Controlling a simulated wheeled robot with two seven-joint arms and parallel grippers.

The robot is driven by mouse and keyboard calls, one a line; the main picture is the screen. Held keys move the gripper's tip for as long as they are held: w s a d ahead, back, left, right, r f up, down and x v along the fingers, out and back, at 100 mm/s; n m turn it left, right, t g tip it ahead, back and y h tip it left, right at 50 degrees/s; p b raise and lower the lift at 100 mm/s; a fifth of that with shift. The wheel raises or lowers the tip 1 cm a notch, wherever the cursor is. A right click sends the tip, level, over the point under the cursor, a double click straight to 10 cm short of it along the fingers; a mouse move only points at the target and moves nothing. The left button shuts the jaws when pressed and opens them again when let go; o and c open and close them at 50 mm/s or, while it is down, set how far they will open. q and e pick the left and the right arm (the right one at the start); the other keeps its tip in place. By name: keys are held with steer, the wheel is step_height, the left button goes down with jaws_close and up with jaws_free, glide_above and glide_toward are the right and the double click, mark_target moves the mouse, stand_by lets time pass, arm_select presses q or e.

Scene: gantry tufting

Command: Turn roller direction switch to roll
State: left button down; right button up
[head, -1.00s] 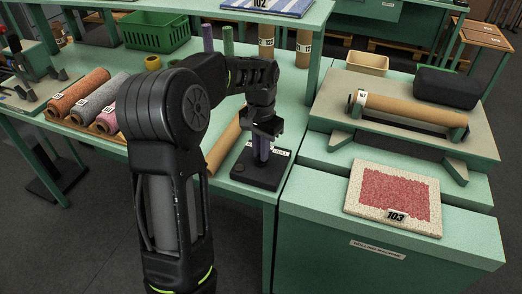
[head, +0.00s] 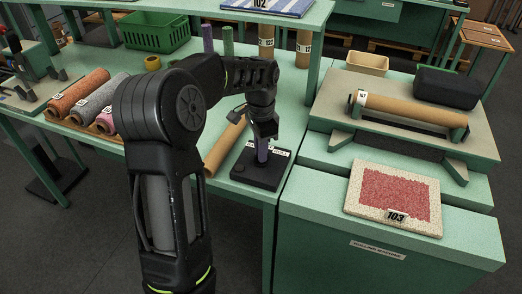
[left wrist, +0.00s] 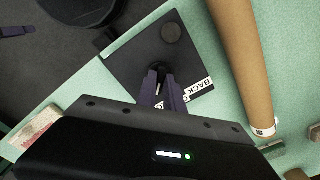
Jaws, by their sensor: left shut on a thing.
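My left gripper (head: 263,136) comes down from above and is shut on the lever. In the left wrist view, the base (left wrist: 150,50) has a round knob at one corner, and the gripper body hides part of it. My right gripper is not in view.
A cardboard tube (head: 224,146) lies just left of the switch base. Yarn rolls (head: 80,90) and a green crate (head: 157,31) are farther left. The rolling machine (head: 380,250) stands right, with a red-and-cream sample 103 (head: 394,198) and a roller tube (head: 410,108).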

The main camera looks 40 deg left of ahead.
arm_select(q)
steer(key=shift+w+r, duration=0.1)
steer(key=c, duration=1.5)
jaws_free()
steer(key=shift+o, duration=0.2)
step_height(320, 180, up, 8)
steer(key=shift+f+b, duration=0.1)
steer(key=shift+b, duration=0.25)
steer(key=shift+f, duration=0.1)
